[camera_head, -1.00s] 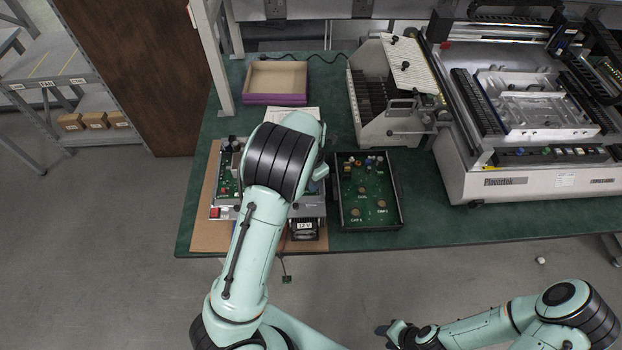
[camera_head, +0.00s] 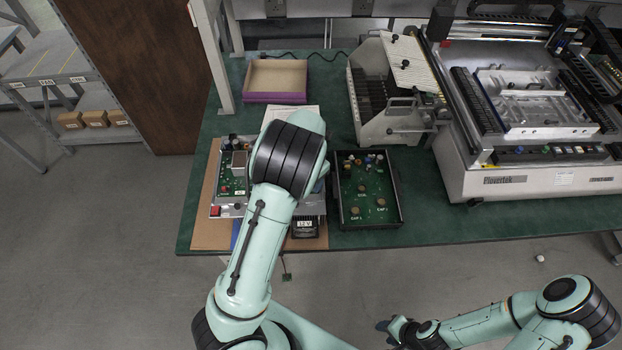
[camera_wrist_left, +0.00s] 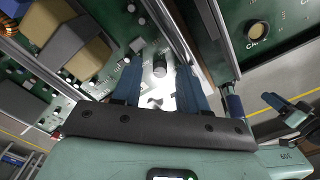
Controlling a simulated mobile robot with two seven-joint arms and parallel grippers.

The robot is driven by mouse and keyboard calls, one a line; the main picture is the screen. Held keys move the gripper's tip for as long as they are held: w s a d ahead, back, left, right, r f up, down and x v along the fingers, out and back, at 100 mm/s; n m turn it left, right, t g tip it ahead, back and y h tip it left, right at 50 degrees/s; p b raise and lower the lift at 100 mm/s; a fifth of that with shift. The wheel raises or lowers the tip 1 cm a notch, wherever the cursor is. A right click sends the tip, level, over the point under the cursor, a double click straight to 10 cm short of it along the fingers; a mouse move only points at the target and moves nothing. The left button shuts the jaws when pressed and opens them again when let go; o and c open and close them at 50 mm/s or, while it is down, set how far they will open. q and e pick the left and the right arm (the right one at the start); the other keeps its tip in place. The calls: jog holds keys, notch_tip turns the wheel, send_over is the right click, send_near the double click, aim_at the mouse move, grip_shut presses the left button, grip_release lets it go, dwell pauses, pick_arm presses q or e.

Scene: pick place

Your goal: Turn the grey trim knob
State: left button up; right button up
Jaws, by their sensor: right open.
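The grey trim knob (camera_wrist_left: 159,66) is a small grey cylinder on a bright panel in the left wrist view. My left gripper (camera_wrist_left: 158,75) has its two blue fingers apart, with the knob showing between their tips and a gap visible on each side. I cannot tell how far the tips are above the panel. In the head view my left arm covers the left gripper, the knob and much of the open unit (camera_head: 232,180) with its green board. My right gripper (camera_head: 385,328) is open and empty, off the front of the bench.
A black tray (camera_head: 400,190) holding a green board stands right of the unit. A 12 V box (camera_head: 305,228) sits at the front. A slotted rack (camera_head: 365,95) and a large machine (camera_head: 540,182) stand further right. A purple-edged box (camera_head: 275,98) is behind.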

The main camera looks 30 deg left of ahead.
pick_arm(q)
notch_tip(320, 180, up, 13)
jog(key=shift+r, duration=0.2)
dwell(0.6)
dwell(0.4)
